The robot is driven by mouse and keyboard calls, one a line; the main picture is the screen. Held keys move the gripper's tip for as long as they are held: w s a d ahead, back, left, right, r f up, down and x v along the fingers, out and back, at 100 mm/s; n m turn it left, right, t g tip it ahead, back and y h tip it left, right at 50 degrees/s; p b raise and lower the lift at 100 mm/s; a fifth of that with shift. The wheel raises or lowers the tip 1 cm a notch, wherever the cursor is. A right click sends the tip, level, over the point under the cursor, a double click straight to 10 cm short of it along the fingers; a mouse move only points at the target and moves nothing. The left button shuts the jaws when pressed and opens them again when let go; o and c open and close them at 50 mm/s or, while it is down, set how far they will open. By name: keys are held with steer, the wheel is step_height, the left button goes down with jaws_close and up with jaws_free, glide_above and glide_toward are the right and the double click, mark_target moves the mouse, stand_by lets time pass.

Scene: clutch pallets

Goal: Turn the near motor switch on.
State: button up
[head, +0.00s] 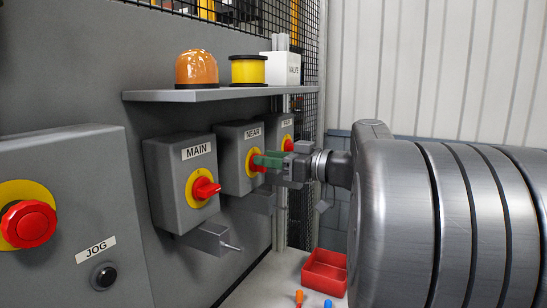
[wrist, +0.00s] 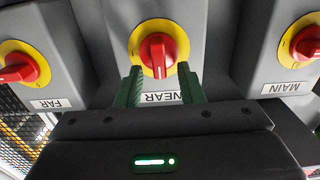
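The near motor switch is a grey box (wrist: 205,60) labelled NEAR, with a yellow disc and a red knob (wrist: 158,52). In the wrist view the knob's handle stands upright in the picture. In the head view the red knob (head: 250,161) is partly hidden by my gripper's green fingers. My gripper (wrist: 159,69) is open; its two green fingertips stand on either side of the knob's lower part, with a gap showing on each side. In the head view my gripper (head: 257,160) reaches the switch from the right.
The MAIN switch (head: 205,188) stands left of it in the head view, and the FAR switch (head: 287,144) lies beyond. A red bin (head: 324,272) sits below.

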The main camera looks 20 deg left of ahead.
jaws_close()
steer(key=shift+m, duration=0.4)
steer(key=m, duration=0.1)
steer(key=m+b, duration=0.1)
steer(key=shift+w+f+m, duration=0.1)
steer(key=shift+w+m, duration=0.15)
steer(key=shift+m, duration=0.05)
steer(key=m, duration=0.3)
steer(key=shift+w+m, duration=0.2)
steer(key=shift+m, duration=0.2)
steer(key=m, duration=0.2)
steer(key=m+p, duration=0.1)
steer(key=m, duration=0.3)
steer(key=shift+w+d+f, duration=0.1)
steer(key=shift+w+f, duration=0.15)
steer(key=shift+w, duration=0.05)
steer(key=shift+f+m+p, duration=0.2)
steer(key=shift+m+p, duration=0.45)
steer(key=shift+m, duration=0.55)
steer(key=shift+f+m+p, duration=0.15)
steer(key=shift+m+p, duration=0.45)
steer(key=shift+m, duration=0.6)
steer(key=shift+f, duration=0.1)
